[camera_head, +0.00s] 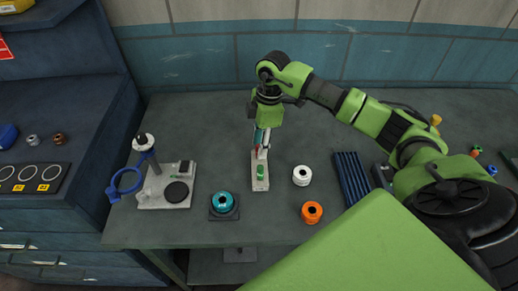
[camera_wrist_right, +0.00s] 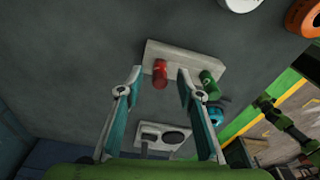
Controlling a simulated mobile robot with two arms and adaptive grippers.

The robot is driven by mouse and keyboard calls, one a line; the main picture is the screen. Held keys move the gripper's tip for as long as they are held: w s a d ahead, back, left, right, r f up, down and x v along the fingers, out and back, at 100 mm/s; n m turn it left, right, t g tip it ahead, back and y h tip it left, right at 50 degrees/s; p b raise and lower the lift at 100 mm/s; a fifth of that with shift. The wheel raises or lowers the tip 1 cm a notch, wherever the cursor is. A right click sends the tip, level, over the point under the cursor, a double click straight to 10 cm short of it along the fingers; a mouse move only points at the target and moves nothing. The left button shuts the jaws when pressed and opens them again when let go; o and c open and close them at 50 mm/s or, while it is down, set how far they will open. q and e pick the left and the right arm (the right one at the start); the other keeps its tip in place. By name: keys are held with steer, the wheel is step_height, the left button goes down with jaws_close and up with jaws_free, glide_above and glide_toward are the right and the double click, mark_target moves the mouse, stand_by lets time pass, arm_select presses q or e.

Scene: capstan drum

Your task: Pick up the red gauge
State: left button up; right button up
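The red gauge (camera_wrist_right: 160,73) is a small red cylinder standing on a pale block (camera_wrist_right: 188,57), and in the right wrist view it lies between my right gripper's (camera_wrist_right: 160,75) two fingers. The fingers are spread, with a gap on both sides of it. In the head view my right gripper (camera_head: 262,143) hangs over the far end of the same block (camera_head: 260,184) and mostly hides the red gauge (camera_head: 257,148). A green gauge (camera_head: 260,171) stands nearer the front of the block, and it also shows in the right wrist view (camera_wrist_right: 208,80). My left gripper is not in view.
A teal round part (camera_head: 222,202) on a dark base stands left of the block. A white ring (camera_head: 301,175) and an orange ring (camera_head: 312,212) lie to the right. A pale stand (camera_head: 151,196) with a blue ring (camera_head: 125,184) is further left. A blue ribbed rack (camera_head: 351,178) is beyond the rings.

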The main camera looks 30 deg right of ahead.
steer(key=shift+w+a+f, duration=0.1)
steer(key=shift+a+f, duration=0.05)
steer(key=shift+f, duration=1.2)
jaws_close()
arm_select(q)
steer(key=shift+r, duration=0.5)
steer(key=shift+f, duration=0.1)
arm_select(e)
steer(key=shift+r, duration=0.15)
steer(key=shift+r+b, duration=0.35)
steer(key=shift+r, duration=0.15)
arm_select(q)
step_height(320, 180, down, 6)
steer(key=b, duration=0.4)
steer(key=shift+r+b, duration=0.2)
steer(key=shift+b, duration=0.2)
arm_select(e)
steer(key=s+a+r, duration=0.5)
steer(key=s+r, duration=0.7)
steer(key=s, duration=0.1)
